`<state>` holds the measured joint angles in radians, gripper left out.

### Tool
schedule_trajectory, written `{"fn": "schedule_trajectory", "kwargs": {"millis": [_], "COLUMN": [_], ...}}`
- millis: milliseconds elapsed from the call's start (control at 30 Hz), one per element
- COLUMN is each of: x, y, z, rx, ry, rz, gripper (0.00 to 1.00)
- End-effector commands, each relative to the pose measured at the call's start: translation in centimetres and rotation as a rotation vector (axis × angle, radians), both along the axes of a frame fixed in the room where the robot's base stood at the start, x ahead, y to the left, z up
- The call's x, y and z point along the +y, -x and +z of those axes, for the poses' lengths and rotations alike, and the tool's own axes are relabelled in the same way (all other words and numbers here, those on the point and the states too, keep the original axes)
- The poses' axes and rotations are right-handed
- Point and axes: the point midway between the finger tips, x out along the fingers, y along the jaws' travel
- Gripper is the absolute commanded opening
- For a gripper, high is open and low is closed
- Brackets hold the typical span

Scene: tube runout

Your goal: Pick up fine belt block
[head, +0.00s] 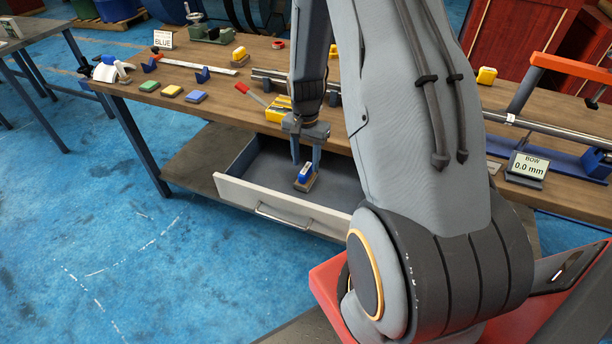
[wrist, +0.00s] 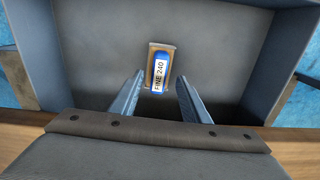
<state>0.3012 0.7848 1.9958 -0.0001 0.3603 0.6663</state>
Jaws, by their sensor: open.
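The fine belt block (head: 305,174) is a blue block on a tan base with a white label, lying in an open drawer (head: 272,212) under the workbench. In the wrist view the fine belt block (wrist: 160,70) reads "FINE 240" and lies on the grey drawer floor. My gripper (head: 305,168) is open and points down into the drawer over the block. In the wrist view the fingertips of my gripper (wrist: 160,77) are on either side of the block's near end, with a gap to each side.
The drawer walls (wrist: 283,55) stand around the block, with bare floor on both sides. The wooden bench top (head: 225,110) overhangs the drawer's back. On it are a yellow block (head: 279,109), colored pads (head: 196,96) and a display reading "BOW 0.0 mm" (head: 527,166).

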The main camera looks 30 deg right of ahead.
Motion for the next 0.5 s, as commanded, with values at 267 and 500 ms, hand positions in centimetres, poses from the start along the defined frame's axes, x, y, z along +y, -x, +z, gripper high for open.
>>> {"fn": "schedule_trajectory", "kwargs": {"millis": [267, 500], "x": [0.1, 0.1], "y": [0.4, 0.3], "z": [-3.2, -3.9], "rx": [0.003, 0.000], "ry": [-0.001, 0.000], "rz": [0.001, 0.001], "gripper": [0.42, 0.42]}}
